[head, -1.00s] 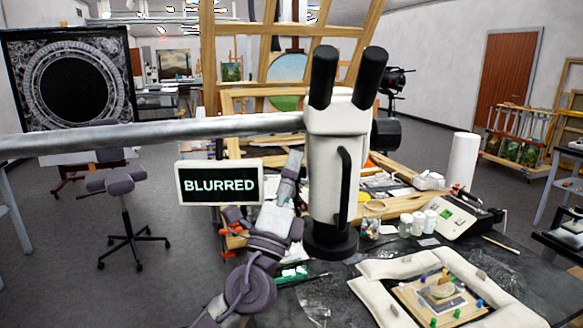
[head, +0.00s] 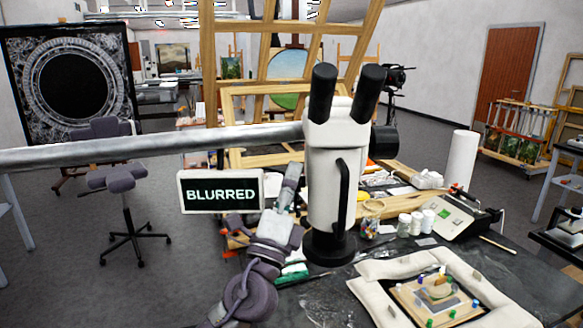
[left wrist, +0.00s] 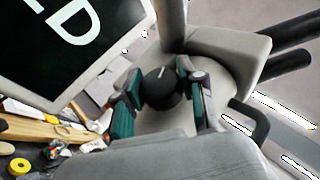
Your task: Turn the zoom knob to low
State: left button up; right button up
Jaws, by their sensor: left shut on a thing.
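The white microscope (head: 320,205) stands upright on the dark table with two black eyepieces and a black handle. Its zoom knob (left wrist: 158,94) is a round black knob with a white mark, seen in the left wrist view; the mark points up and slightly right there. My left gripper (left wrist: 161,86) has its teal-padded fingers on both sides of the knob, shut on it. In the head view my left gripper (head: 291,184) is at the microscope's left side, where the knob is hidden. A sign (head: 221,191) left of the microscope reads "BLURRED". My right gripper is not in view.
A grey boom (head: 150,146) runs left from the microscope. White padding (head: 372,297) surrounds a small board with coloured pegs at the front right. White jars (head: 416,222) and a device (head: 455,214) stand behind it. Wooden frames (head: 275,126) are behind the microscope.

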pick_arm(q)
jog(key=n+g+y+p, duration=0.1)
jog(key=p, duration=0.4)
jog(key=n+g+y+p, duration=0.1)
jog(key=g+y+p, duration=0.1)
jog(key=p, duration=0.3)
jog(key=shift+r+n, duration=0.3)
jog(key=shift+r, duration=0.1)
jog(key=shift+f+g+p, duration=0.15)
jog(key=shift+g+p, duration=0.35)
jog(key=shift+g, duration=0.1)
jog(key=shift+f+n+g+y, duration=0.15)
jog(key=shift+n+g+y, duration=0.35)
jog(key=shift+g, duration=0.3)
jog(key=n+g+y, duration=0.1)
jog(key=g, duration=0.2)
jog(key=shift+w, duration=0.1)
jog(key=shift+f+n+g, duration=0.25)
jog(key=shift+n+g, duration=0.15)
jog(key=shift+g, duration=1.1)
jog(key=o, duration=1.2)
jog(key=shift+c, duration=0.2)
